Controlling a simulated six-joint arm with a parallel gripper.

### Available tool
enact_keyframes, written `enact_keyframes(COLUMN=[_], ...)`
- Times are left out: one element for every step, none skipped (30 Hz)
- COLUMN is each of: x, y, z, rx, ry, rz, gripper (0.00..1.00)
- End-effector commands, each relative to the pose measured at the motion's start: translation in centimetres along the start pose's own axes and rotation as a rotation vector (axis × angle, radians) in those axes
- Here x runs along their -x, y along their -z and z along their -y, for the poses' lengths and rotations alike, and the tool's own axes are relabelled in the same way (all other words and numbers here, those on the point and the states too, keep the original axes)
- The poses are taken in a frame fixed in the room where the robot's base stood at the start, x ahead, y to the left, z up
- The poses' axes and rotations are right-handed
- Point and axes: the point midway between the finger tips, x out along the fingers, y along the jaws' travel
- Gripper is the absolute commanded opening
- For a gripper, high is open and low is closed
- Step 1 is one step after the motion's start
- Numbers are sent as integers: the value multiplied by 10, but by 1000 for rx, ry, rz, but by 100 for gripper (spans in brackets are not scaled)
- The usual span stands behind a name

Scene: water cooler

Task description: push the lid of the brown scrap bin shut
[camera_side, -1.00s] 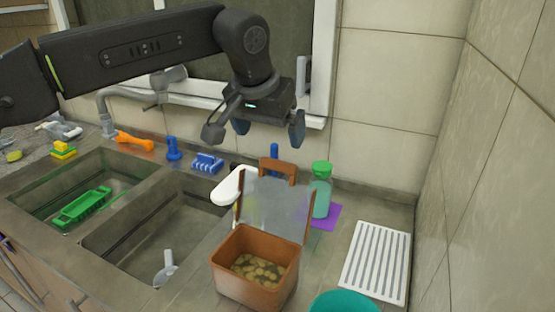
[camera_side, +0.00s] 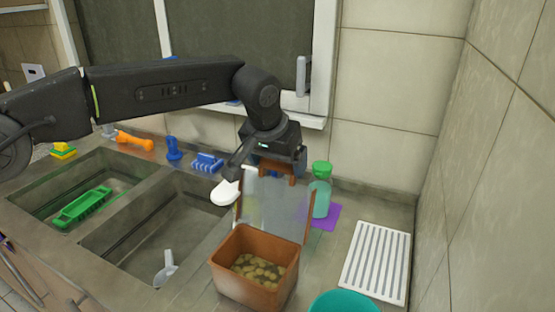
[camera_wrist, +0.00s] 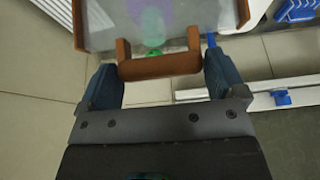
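The brown scrap bin (camera_side: 255,285) stands on the counter right of the sink, with scraps (camera_side: 258,268) inside. Its lid (camera_side: 275,205), a see-through panel in a brown frame, stands upright at the bin's back edge, so the bin is open. The lid's brown handle is at the top, partly hidden by my gripper in the side view. My gripper (camera_side: 277,172) is at the lid's top edge, fingers spread. In the wrist view, the lid's handle (camera_wrist: 158,66) lies between the two open fingers of my gripper (camera_wrist: 162,78); I cannot tell whether they touch.
A teal bottle (camera_side: 320,198) with a green cap stands behind the lid, on a purple cloth (camera_side: 333,222). A white slatted rack (camera_side: 377,262) lies to the right, and a teal bowl (camera_side: 343,303) is in front. A white dish (camera_side: 224,193) and a blue brush (camera_side: 207,162) are left.

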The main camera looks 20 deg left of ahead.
Motion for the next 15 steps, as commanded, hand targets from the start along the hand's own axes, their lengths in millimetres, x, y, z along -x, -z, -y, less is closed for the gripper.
enact_keyframes(x=[0,0,0,0,0,0,0,0,0,1,1,1,1,1,1], y=[0,0,0,0,0,0,0,0,0,0,0,0,0,0,0], z=[0,0,0,0,0,0,0,0,0,0,0,0,0,0,0], rx=[0,0,0,0,0,0,0,0,0,0,0,0,0,0,0], ry=[0,0,0,0,0,0,0,0,0,0,0,0,0,0,0], rz=[0,0,0,0,0,0,0,0,0,0,0,0,0,0,0], gripper=[85,82,78,75,72,68,66,63,59,56,53,49,46,44,42])
